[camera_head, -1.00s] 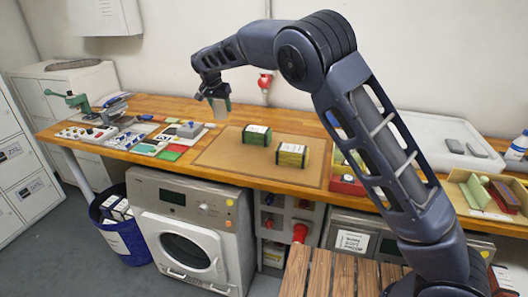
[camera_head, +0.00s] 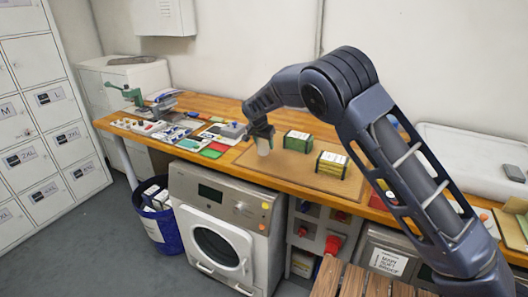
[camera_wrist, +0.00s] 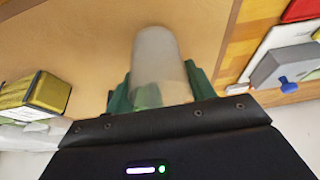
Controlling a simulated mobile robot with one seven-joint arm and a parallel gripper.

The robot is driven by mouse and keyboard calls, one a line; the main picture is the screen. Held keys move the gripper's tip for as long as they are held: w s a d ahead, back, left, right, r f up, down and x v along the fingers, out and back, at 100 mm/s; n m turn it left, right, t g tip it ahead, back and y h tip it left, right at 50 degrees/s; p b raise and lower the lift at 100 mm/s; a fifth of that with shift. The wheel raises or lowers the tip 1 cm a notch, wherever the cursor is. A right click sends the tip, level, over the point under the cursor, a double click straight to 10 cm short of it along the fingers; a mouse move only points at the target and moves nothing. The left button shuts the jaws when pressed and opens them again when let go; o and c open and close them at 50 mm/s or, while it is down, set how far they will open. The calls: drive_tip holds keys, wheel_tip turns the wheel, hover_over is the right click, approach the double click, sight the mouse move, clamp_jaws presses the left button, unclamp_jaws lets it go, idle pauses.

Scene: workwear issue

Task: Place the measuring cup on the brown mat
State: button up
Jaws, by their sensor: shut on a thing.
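The measuring cup (camera_head: 264,147) is a pale, translucent cup held in my gripper (camera_head: 262,137). In the wrist view the cup (camera_wrist: 159,55) sits between the green fingers of my gripper (camera_wrist: 158,92), which are shut on it. The brown mat (camera_head: 257,168) lies on the wooden counter. The cup is over the left part of the mat in the head view. Whether its base touches the mat cannot be told.
A green box (camera_head: 298,141) and a yellow box (camera_head: 331,164) with white labels stand on the mat, right of the cup. Cards and a grey block (camera_head: 234,130) lie left of the mat. A white tray (camera_head: 455,150) is at the right. The mat's front left is clear.

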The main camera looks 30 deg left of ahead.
sight(264, 150)
drive_tip(key=shift+f, duration=2.1)
drive_tip(key=shift+f, duration=0.1)
drive_tip(key=o, duration=1)
drive_tip(key=v, duration=1.2)
